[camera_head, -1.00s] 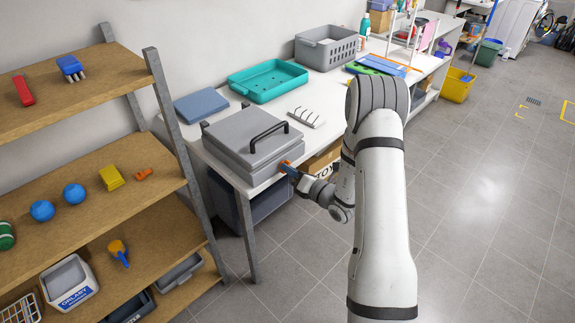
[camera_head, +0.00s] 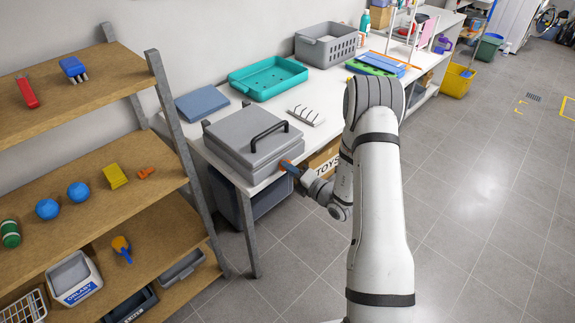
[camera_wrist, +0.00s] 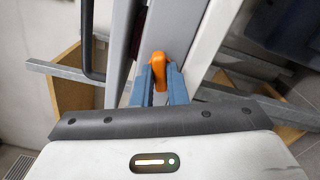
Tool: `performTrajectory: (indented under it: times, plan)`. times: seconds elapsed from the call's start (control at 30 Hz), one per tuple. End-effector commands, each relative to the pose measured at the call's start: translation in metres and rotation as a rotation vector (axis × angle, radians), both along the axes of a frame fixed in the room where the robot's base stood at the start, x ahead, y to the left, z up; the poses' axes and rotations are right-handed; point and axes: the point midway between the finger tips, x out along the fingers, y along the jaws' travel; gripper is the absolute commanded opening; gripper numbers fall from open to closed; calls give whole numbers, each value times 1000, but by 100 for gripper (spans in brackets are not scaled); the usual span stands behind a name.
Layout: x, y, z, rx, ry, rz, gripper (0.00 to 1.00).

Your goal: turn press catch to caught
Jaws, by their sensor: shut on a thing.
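The press (camera_head: 250,138) is a grey box with a grey lid and a black bar handle (camera_head: 269,135), standing at the near end of the white table. Its lid looks down. The catch (camera_wrist: 157,70) is an orange piece at the press's front right side; it also shows in the head view (camera_head: 287,165), partly covered by my gripper. My gripper (camera_wrist: 159,78) has blue fingers, one on each side of the orange catch, shut on it. In the head view my gripper (camera_head: 292,168) reaches the press from the right. The catch's exact angle is hard to tell.
A teal tray (camera_head: 245,81), a blue flat board (camera_head: 202,104) and a grey rack with prongs (camera_head: 306,117) lie on the table behind the press. A wooden shelf (camera_head: 95,208) with small items stands left. The floor (camera_head: 470,210) at right is clear.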

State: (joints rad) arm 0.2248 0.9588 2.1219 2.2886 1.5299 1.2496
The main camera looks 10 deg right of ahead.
Motion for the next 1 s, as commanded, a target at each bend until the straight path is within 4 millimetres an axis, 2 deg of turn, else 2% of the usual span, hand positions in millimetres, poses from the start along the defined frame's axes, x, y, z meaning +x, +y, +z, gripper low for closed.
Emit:
performTrajectory:
  times: [0.27,0.63,0.67,1.0]
  plan:
    - [1,-1,2,26,17,-2,0]
    - [1,-1,2,300,214,-2,0]
    - [1,-1,1,301,215,-2,14]
    - [0,0,0,296,213,0,40]
